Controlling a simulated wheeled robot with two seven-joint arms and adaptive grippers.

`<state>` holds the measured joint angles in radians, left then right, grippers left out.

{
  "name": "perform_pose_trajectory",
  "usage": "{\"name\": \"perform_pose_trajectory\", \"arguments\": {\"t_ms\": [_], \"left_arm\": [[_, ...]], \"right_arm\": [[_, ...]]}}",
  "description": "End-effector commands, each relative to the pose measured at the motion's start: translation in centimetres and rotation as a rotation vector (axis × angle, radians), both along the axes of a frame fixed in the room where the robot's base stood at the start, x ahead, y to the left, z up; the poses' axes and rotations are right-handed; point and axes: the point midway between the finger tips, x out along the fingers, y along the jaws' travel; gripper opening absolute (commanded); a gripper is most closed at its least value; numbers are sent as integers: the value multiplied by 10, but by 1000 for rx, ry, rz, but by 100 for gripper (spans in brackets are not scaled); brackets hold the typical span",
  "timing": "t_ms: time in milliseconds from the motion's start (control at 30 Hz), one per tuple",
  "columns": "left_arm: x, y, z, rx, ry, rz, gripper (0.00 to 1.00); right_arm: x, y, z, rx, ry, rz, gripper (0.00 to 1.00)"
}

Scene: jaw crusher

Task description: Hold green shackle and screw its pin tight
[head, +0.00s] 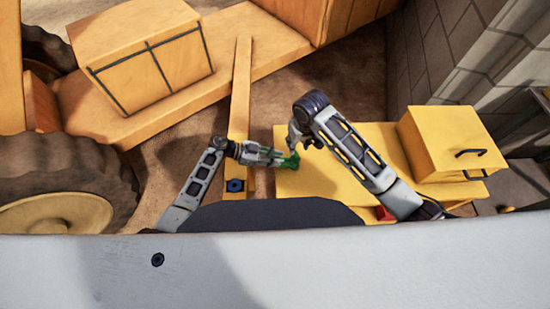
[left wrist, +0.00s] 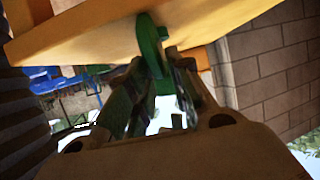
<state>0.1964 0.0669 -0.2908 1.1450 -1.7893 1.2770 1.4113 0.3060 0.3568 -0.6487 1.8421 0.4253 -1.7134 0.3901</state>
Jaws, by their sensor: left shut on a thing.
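The green shackle (head: 290,162) shows small in the head view, above the left part of the yellow table. It also shows in the left wrist view (left wrist: 153,55), between the fingers. My left gripper (head: 276,158) comes in from the left and is shut on the shackle. My right gripper (head: 296,140) is close above the shackle at its upper right. Its fingers are small and partly hidden by the wrist, so I cannot tell whether they are open or touch the pin. The pin itself cannot be made out.
The yellow table (head: 330,186) lies under both grippers. A yellow box with a dark handle (head: 452,140) stands at its right end. An orange beam (head: 240,95) stands left of the grippers, near a large wheel (head: 70,185). A grey block wall (head: 440,50) is at the upper right.

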Motion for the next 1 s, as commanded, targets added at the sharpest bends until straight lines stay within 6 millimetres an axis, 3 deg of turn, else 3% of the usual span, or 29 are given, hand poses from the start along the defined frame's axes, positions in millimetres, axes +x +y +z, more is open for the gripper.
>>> {"name": "perform_pose_trajectory", "arguments": {"t_ms": [100,133,333,1000], "left_arm": [[-1,0,-1,1,0,-1,0],[-1,0,-1,1,0,-1,22],[0,0,0,1,0,-1,46],[0,0,0,0,0,0,46]], "right_arm": [[0,0,0,0,0,0,37],[0,0,0,0,0,0,37],[0,0,0,0,0,0,37],[0,0,0,0,0,0,37]]}}
